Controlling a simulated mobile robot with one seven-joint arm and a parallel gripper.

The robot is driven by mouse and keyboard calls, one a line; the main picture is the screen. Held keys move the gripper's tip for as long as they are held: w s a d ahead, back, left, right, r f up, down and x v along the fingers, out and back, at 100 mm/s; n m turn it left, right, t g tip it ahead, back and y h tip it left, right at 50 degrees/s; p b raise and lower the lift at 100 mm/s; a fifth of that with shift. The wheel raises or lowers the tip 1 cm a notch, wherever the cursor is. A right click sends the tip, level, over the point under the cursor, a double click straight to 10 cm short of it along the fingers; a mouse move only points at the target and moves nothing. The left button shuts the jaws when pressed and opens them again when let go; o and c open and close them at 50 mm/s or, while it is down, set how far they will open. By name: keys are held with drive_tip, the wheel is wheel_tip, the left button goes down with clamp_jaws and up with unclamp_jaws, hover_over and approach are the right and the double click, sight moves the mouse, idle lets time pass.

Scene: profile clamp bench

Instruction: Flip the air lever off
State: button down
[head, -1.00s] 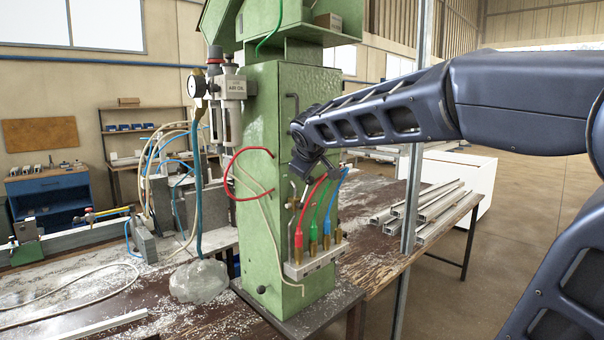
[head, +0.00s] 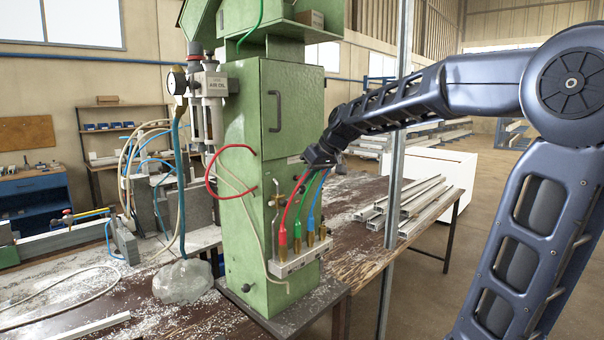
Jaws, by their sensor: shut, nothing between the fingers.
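A small brass valve with a slim upright lever (head: 277,194) sits on the front face of the green machine column (head: 250,225); it looks like the air lever, though it is too small to read its position surely. My gripper (head: 318,158) is shut and empty. It appears at the column's right edge, above and to the right of the lever and apart from it in the picture. It overlaps the tops of the red, green and blue hoses (head: 297,210); I cannot tell if it touches them. The fingertips are small and dark.
The hoses end in a fitting block (head: 296,262) low on the column. A red looped hose (head: 209,178) hangs at left, below the air-oil unit (head: 208,88).

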drive_tip(key=shift+w+d+f+m+g+y, duration=0.15)
drive_tip(key=shift+w+d+f+y, duration=0.1)
drive_tip(key=shift+f, duration=0.2)
drive_tip(key=shift+w+d+f+m+g+y, duration=0.1)
drive_tip(key=shift+d+f+g+y, duration=0.1)
drive_tip(key=shift+f, duration=0.3)
drive_tip(key=shift+w+d+f+m+g+y, duration=0.15)
drive_tip(key=shift+w+f+y, duration=0.1)
drive_tip(key=shift+f, duration=0.2)
drive_tip(key=shift+f, duration=0.1)
drive_tip(key=d+r, duration=0.7)
drive_tip(key=r, duration=0.4)
drive_tip(key=shift+s+r, duration=0.15)
drive_tip(key=shift+s, duration=0.15)
drive_tip(key=shift+d, duration=0.1)
